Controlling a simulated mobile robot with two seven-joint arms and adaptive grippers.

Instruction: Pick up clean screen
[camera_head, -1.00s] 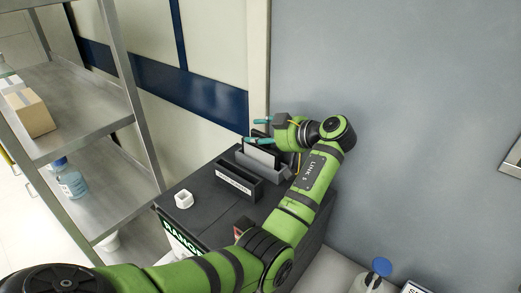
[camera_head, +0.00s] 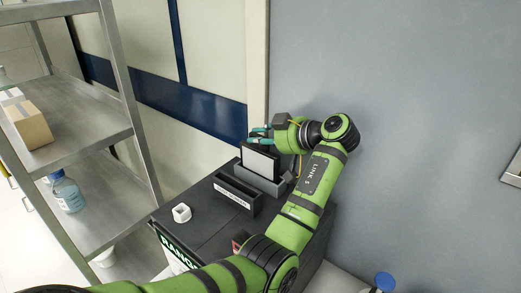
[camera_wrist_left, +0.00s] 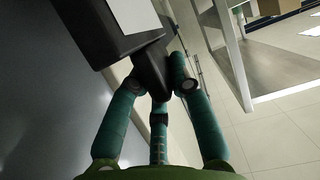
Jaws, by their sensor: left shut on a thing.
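In the left wrist view the fingers (camera_wrist_left: 158,80) close on a dark part of the screen (camera_wrist_left: 95,32), whose white face shows at the top. The screen's lower edge is by the holder; I cannot tell whether it is clear of it. My right gripper is not in view.
A black labelled bin (camera_head: 236,195) sits in front of the holder. A small white hollow block (camera_head: 181,213) lies on the cabinet top. A metal shelf rack (camera_head: 85,125) with a cardboard box (camera_head: 28,122) and a blue bottle (camera_head: 67,193) stands at left. A grey wall is close at right.

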